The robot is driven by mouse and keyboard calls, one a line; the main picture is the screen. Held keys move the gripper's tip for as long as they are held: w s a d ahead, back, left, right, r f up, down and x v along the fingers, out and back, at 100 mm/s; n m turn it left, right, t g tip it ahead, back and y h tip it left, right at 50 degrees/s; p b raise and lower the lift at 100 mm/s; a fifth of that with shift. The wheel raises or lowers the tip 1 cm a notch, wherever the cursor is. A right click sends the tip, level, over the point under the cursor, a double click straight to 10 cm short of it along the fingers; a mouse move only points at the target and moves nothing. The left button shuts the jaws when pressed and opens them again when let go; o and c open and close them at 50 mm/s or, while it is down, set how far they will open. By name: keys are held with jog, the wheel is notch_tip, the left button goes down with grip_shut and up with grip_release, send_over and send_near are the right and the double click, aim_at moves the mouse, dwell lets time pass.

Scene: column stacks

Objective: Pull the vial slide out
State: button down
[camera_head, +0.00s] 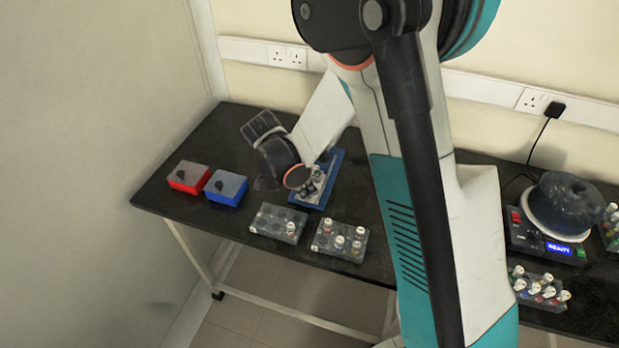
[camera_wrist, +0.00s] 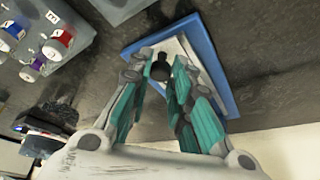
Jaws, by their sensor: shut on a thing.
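The vial slide (camera_wrist: 172,46) shows in the wrist view as a pale plate with a dark knob (camera_wrist: 159,69), lying within a blue frame (camera_wrist: 207,52). My gripper (camera_wrist: 161,74) has its teal-padded fingers on either side of the knob and is shut on it. In the head view the blue frame (camera_head: 335,162) lies on the dark bench, and my gripper (camera_head: 315,182) is over it. My wrist and fingers hide most of the slide there, so how far it sits in the frame cannot be told.
Two clear racks (camera_head: 279,222) (camera_head: 340,240) with capped vials stand in front of the blue frame. A red box (camera_head: 188,178) and a blue box (camera_head: 226,188) are to the left. A round device (camera_head: 563,207) and another vial rack (camera_head: 538,289) are at right.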

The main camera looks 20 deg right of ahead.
jog(key=shift+s+a+f, duration=0.1)
jog(key=shift+s, duration=0.05)
jog(key=c, duration=1.5)
grip_release()
jog(key=shift+s+a, duration=0.1)
jog(key=shift+o, duration=0.2)
jog(key=shift+a+r, duration=0.15)
jog(key=shift+r, duration=0.45)
jog(key=w+v, duration=0.1)
jog(key=v, duration=0.9)
jog(key=shift+s+a+r, duration=0.2)
jog(key=shift+s+r, duration=0.2)
jog(key=shift+s, duration=0.05)
jog(key=shift+w, duration=0.1)
